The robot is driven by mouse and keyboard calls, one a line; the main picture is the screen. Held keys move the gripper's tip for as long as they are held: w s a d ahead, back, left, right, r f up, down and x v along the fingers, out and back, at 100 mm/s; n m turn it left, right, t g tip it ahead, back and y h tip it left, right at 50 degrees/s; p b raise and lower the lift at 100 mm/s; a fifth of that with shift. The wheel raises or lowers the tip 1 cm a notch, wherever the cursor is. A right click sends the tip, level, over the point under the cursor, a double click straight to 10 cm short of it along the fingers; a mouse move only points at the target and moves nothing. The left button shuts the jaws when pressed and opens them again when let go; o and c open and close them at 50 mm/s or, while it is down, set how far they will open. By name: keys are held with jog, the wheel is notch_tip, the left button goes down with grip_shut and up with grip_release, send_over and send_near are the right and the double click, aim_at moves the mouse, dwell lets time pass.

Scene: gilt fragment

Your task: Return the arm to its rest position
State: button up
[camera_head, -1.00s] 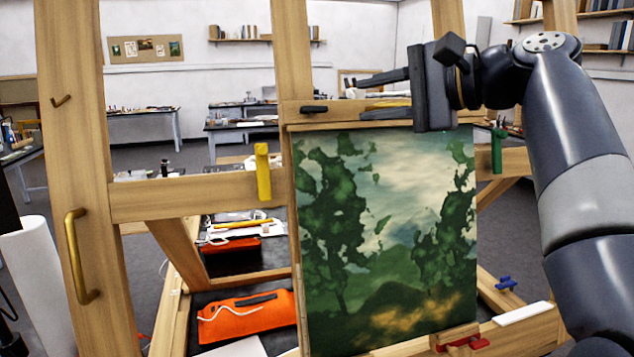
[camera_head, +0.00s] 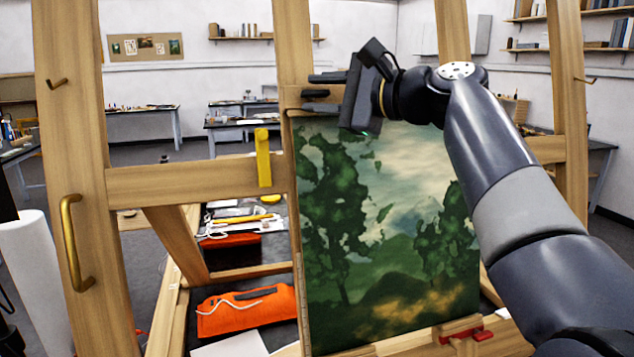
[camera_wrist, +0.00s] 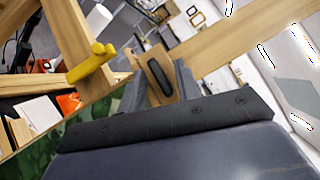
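My gripper (camera_head: 324,92) is at the upper left of the painting, in front of the wooden easel. Its dark fingers point left and stand apart. In the wrist view my gripper (camera_wrist: 158,90) has the wooden top holder (camera_wrist: 148,68) with its dark knob (camera_wrist: 160,76) showing between the fingers. I cannot tell whether the fingers touch it. The knob (camera_head: 315,94) also shows in the head view. The landscape painting (camera_head: 390,240) stands upright on the easel, its upper right partly hidden by my arm.
A yellow peg (camera_head: 263,157) sticks out of the easel crossbar (camera_head: 180,183), left of my gripper. A red clamp (camera_head: 468,335) is at the painting's lower edge. An orange pouch (camera_head: 245,310) lies low behind the easel. Worktables (camera_head: 240,123) stand farther back.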

jog(key=m+t+b, duration=0.1)
jog(key=m+b, duration=0.1)
jog(key=m+t+b, duration=0.1)
jog(key=m+b, duration=0.1)
jog(key=shift+s+f+t, duration=0.1)
jog(key=shift+f+t, duration=0.2)
jog(key=shift+t, duration=0.1)
jog(key=shift+m+t+b, duration=0.5)
jog(key=shift+m, duration=0.4)
jog(key=shift+r+m+t, duration=0.15)
jog(key=shift+m+t, duration=0.25)
jog(key=shift+m, duration=0.2)
jog(key=shift+s+r, duration=0.1)
